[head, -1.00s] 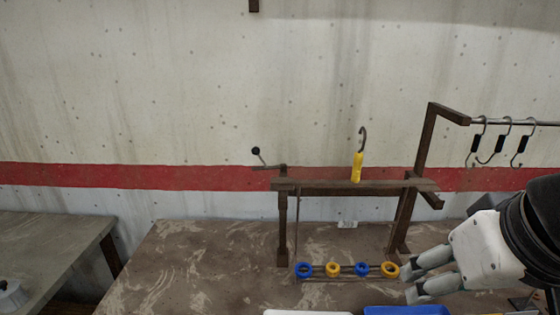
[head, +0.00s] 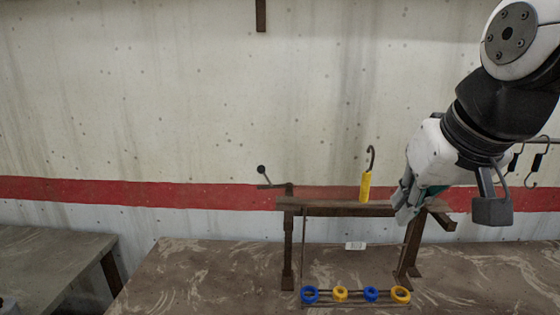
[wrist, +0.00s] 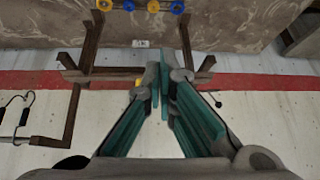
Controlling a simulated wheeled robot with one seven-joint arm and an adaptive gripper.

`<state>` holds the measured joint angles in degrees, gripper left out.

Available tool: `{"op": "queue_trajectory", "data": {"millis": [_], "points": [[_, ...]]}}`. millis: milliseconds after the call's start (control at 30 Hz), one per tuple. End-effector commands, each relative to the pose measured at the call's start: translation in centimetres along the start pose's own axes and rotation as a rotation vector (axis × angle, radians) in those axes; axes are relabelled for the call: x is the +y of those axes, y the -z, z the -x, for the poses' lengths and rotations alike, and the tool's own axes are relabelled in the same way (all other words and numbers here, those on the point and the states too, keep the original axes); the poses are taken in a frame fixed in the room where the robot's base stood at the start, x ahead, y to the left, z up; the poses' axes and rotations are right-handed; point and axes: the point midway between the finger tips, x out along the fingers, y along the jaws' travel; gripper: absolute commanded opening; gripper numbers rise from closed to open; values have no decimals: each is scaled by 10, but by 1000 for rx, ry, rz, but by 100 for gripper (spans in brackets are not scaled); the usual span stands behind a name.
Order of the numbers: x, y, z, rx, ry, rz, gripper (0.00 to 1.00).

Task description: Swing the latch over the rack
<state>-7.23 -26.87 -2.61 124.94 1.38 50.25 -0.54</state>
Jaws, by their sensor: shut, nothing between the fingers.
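The latch (head: 262,171) is a thin lever with a black knob at the left end of the brown rack (head: 330,210). It sticks up and out to the left, away from the crossbar. In the wrist view the latch knob (wrist: 218,103) shows right of my fingers, near the rack (wrist: 75,76). My gripper (head: 402,214) is shut and empty, pointing down by the right part of the crossbar, well right of the latch. Its fingertips also show in the wrist view (wrist: 163,76). I cannot tell whether they touch the bar.
A yellow-handled hook (head: 366,184) stands upright at the crossbar, between my gripper and the latch. Blue and yellow rings (head: 340,294) sit on a low rail below. Black-sleeved hooks (head: 532,165) hang at right. Air left of the rack is clear.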

Motion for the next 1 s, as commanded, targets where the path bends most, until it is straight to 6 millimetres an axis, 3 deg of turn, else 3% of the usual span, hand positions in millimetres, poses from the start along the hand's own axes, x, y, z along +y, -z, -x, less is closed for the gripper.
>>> {"op": "queue_trajectory", "data": {"millis": [33,200,467,600,800,1000], "points": [[-6,24,-9,5,12,12,0],[-26,94,-30,36,44,45,0],[-71,191,-77,86,82,102,0],[-104,235,-108,112,100,140,0],[-155,284,-153,151,121,196,0],[-191,309,-180,179,134,235,0]]}}
